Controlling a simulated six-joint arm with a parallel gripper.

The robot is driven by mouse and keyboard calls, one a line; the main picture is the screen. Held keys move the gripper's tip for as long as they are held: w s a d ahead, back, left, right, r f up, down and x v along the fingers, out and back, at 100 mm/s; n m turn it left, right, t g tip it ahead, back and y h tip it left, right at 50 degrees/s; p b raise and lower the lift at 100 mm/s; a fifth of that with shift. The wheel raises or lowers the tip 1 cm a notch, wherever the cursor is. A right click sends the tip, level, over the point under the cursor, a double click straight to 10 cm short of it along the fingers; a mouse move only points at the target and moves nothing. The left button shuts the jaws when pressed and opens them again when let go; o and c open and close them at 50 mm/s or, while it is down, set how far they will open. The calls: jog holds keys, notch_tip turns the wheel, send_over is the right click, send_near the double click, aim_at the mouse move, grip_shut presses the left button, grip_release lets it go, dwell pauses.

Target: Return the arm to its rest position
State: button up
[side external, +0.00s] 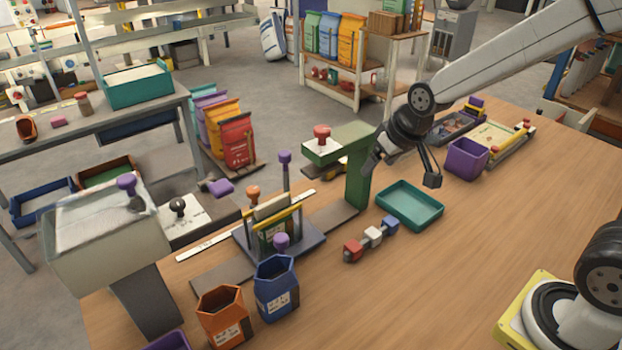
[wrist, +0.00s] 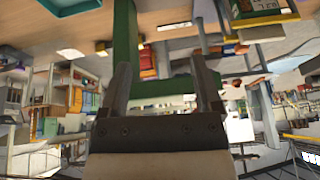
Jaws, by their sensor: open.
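My gripper (side external: 405,172) hangs in the air above the wooden table in the side view, behind the teal tray and to the right of the green press stand (side external: 358,180). Its two dark fingers are spread apart with nothing between them. In the wrist view my gripper (wrist: 164,85) shows both fingers apart, with the green stand (wrist: 125,45) beyond them. The wrist picture is upside down, with the table at the top. I cannot tell exactly how far the fingers are from the stand.
The teal tray (side external: 410,206) lies below my gripper. A purple bin (side external: 467,159) stands to the right. A row of red, white and blue blocks (side external: 372,237) lies in front.

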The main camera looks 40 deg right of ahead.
jog(key=s+f+g, duration=0.2)
jog(key=s+f, duration=0.4)
jog(key=s, duration=0.5)
jog(key=shift+f+n, duration=0.25)
jog(key=shift+n, duration=0.05)
jog(key=shift+w, duration=0.2)
jog(key=w+a+r+t, duration=0.1)
jog(key=w+a+r, duration=0.35)
jog(key=w, duration=0.35)
jog(key=w+a+r+t+h, duration=0.1)
jog(key=w+a+r+t, duration=0.1)
jog(key=w+a+r, duration=0.35)
jog(key=w+a+r+t, duration=0.1)
jog(key=w+a+r, duration=0.2)
jog(key=w+r, duration=0.5)
jog(key=w+a+f+m+g, duration=0.1)
jog(key=w+a+f, duration=0.1)
jog(key=f, duration=0.5)
jog(key=w+a+f+m+g, duration=0.1)
jog(key=w+a+f, duration=0.2)
jog(key=f, duration=0.4)
jog(key=shift+w+a+m+g, duration=0.3)
jog(key=shift+w, duration=0.1)
jog(key=shift+f, duration=0.2)
